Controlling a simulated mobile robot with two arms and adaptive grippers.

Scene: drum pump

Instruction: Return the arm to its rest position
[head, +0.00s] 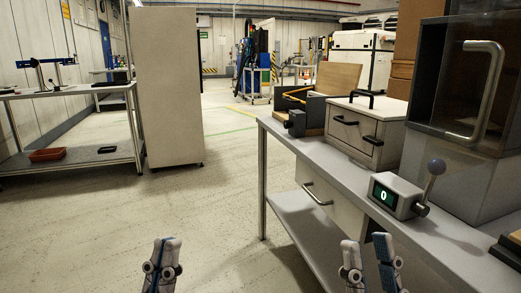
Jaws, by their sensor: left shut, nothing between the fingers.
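My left gripper (165,246) is at the bottom edge of the head view, left of centre, over the bare floor. Its fingers are together with nothing between them. My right gripper (366,243) is at the bottom edge, right of centre, in front of the workbench (275,126). Its two fingers stand apart and nothing shows between them. Both grippers point upward in the picture and appear clear of the furniture. The rest of both arms is out of view below.
On the workbench stand a counter box (398,195) showing 0 with a ball-knobbed lever, a white lidded box (366,130) and a glass-fronted cabinet (470,95). A drawer (330,200) hangs below. A shelf table (75,92) stands left.

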